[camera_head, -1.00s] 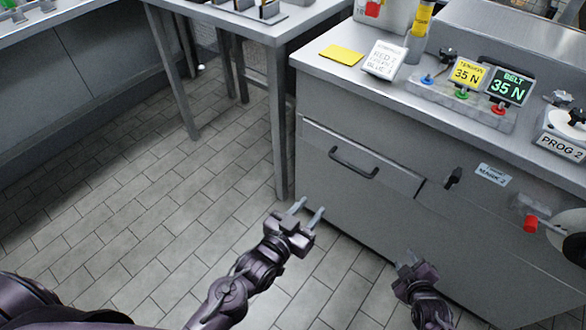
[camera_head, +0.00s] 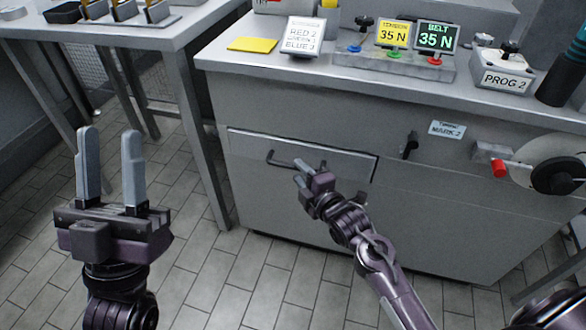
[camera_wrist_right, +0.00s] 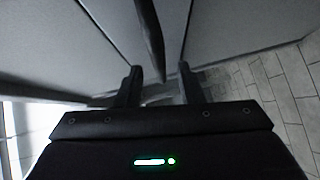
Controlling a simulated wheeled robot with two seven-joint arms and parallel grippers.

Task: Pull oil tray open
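The oil tray (camera_head: 347,164) looks like a wide grey drawer front in the cabinet and appears flush with it. Its dark bar handle (camera_head: 279,164) is partly hidden by my right gripper (camera_head: 299,175), which is at the handle's right part. In the right wrist view the dark handle bar (camera_wrist_right: 150,40) runs down between the two fingers of the right gripper (camera_wrist_right: 158,83). The fingers are apart, with gaps beside the bar. My left gripper (camera_head: 110,145) is open and empty, raised at the left, well away from the tray.
A black latch (camera_head: 410,145) and a label (camera_head: 447,129) are right of the tray. The worktop (camera_head: 225,58) overhangs above. A table leg (camera_head: 200,150) stands at left. The tiled floor in front is clear.

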